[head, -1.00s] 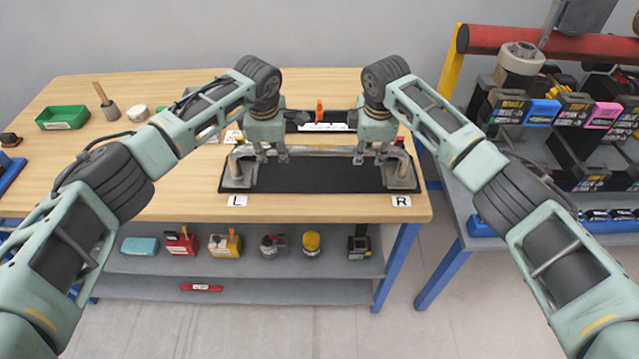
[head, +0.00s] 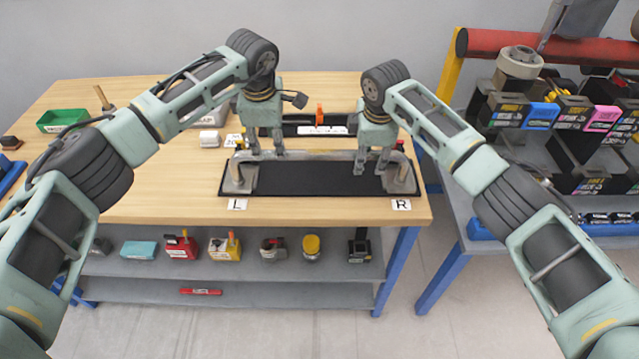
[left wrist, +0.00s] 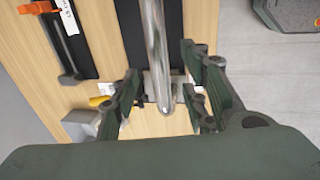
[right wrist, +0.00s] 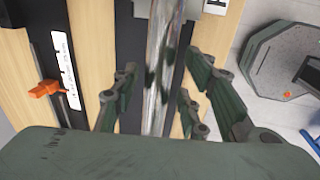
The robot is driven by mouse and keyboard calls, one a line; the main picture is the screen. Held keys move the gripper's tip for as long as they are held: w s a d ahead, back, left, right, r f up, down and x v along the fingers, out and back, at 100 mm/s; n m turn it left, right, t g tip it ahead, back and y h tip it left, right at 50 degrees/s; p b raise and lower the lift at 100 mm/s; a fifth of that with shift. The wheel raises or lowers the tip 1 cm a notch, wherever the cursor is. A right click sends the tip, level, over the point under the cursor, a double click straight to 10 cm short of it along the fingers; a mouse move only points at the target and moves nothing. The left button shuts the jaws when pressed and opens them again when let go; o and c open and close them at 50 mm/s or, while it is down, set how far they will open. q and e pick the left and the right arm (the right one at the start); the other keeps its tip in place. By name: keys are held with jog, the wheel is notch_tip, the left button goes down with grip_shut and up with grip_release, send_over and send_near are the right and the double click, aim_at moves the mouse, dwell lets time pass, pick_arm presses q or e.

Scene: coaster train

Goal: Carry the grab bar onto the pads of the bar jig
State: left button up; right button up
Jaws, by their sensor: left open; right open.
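The chrome grab bar (head: 320,155) lies lengthwise along the back of the bar jig (head: 310,181), a black bed with a grey block at each end, marked L and R. The bar's ends are over these blocks; whether they touch the pads is unclear. My left gripper (head: 266,152) is open near the bar's left end. In the left wrist view the bar (left wrist: 155,45) runs between its spread fingers. My right gripper (head: 371,167) is open near the right end. In the right wrist view the bar (right wrist: 160,65) passes between its fingers, apparently unclamped.
Behind the jig lies a black rail with an orange clip (head: 319,115). A green bin (head: 62,119) stands at the table's far left. A shelf below (head: 220,264) holds several small items. A rack of boxes (head: 555,115) stands right. The table's front left is clear.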

jog(key=shift+r, duration=0.1)
pick_arm(q)
jog(key=r, duration=0.2)
jog(key=s+r, duration=0.1)
jog(key=r, duration=0.2)
jog(key=shift+r, duration=0.25)
pick_arm(e)
notch_tip(320, 180, up, 12)
jog(key=s, duration=0.2)
jog(key=shift+s+f, duration=0.15)
jog(key=shift+f, duration=0.05)
